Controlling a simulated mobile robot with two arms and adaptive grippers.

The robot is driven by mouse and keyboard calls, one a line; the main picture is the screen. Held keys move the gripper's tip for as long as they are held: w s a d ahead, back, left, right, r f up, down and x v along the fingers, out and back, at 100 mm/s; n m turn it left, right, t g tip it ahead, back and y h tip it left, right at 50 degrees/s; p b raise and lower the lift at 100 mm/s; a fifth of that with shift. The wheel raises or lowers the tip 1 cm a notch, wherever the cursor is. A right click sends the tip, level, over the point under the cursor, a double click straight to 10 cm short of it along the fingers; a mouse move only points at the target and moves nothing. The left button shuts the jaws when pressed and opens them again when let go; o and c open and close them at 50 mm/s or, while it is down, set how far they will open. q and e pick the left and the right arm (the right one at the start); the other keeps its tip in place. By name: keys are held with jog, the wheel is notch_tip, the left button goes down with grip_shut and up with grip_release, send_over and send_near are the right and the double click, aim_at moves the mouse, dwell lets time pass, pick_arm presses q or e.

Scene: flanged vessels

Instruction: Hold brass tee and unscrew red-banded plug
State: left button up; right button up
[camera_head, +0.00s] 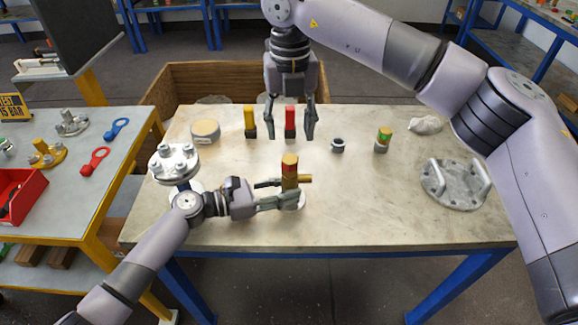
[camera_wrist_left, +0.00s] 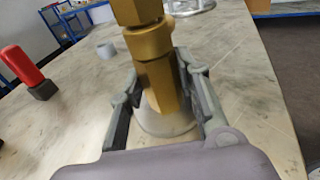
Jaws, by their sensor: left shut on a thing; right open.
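The brass tee (camera_head: 291,184) stands upright on a pale round base (camera_head: 297,202) near the middle of the table, its side branch pointing right. The red-banded plug (camera_head: 290,165) sits on top of it. My left gripper (camera_head: 279,194) is shut on the tee from the left, low on its body. In the left wrist view the tee (camera_wrist_left: 162,88) stands between the two fingers; the plug's red band is not in view there. My right gripper (camera_head: 291,136) is open and points down, behind and above the plug, apart from it.
A red post (camera_head: 290,121) on a dark base shows between the right fingers. A yellow post (camera_head: 250,120), a small dark ring (camera_head: 337,145) and a green-banded fitting (camera_head: 383,139) stand nearby. A flanged lid with handles (camera_head: 455,185) lies right. A flanged vessel (camera_head: 175,163) stands left. The table's front is clear.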

aim_at(290, 158)
jog(key=m, duration=0.3)
jog(key=shift+f, duration=5.1)
jog(key=shift+c, duration=0.5)
grip_shut()
